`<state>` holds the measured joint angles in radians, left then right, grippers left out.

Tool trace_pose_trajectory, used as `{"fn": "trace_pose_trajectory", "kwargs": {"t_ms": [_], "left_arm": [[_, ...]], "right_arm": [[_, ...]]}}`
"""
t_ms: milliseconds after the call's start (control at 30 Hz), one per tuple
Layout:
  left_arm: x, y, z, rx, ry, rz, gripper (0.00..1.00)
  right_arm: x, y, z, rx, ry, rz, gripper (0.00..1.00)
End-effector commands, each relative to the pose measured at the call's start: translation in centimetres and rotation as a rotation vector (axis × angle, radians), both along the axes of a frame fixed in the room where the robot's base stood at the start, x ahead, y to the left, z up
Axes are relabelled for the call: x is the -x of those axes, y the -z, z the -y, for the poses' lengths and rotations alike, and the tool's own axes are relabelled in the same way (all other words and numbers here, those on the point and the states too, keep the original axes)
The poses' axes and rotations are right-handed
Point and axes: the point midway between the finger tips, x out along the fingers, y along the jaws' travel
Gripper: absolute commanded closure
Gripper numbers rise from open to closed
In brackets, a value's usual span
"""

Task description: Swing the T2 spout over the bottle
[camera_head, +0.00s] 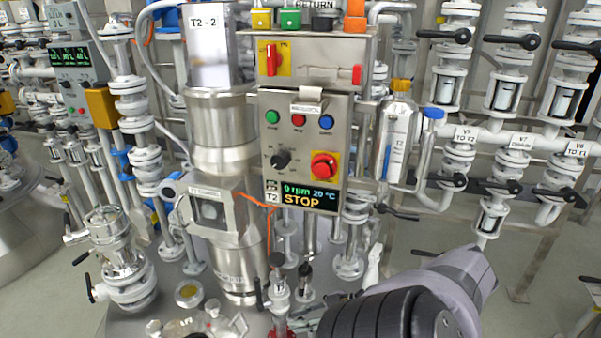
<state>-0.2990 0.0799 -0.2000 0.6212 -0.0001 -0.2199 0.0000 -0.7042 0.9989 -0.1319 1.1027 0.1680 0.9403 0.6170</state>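The T2 vessel column (222,140) is a steel cylinder with a "T2 - 2" label at its top. Its control panel (305,135) reads "0 rpm 20 °C STOP". A pale bottle-like container (397,135) with an orange cap and a T2 label is right of the panel. A bent pipe with a blue end (432,113) stands just right of it; I cannot tell if it is the spout. My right arm enters at the lower right; its dark ribbed end (390,316) is low and in front of the column. Its fingers are not clear. My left gripper is not in view.
White valves with black levers (497,188) and pipes fill the right side. A steel pump-like fitting (115,240) stands at the lower left. Small fittings and black knobs (305,280) crowd the vessel top beside my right arm. Grey floor (540,270) is open at the right.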

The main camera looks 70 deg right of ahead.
Motion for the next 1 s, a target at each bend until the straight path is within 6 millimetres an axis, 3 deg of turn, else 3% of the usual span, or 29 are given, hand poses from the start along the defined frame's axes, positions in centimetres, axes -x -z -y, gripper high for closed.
{"fn": "trace_pose_trajectory", "kwargs": {"t_ms": [467, 1000], "left_arm": [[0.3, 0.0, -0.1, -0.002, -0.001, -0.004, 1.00], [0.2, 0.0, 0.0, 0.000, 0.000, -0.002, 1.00]], "right_arm": [[0.6, -0.3, 0.2, -0.003, -0.001, 0.000, 0.67], [9.0, -4.0, 3.8, -0.001, 0.001, -0.002, 0.67]]}}
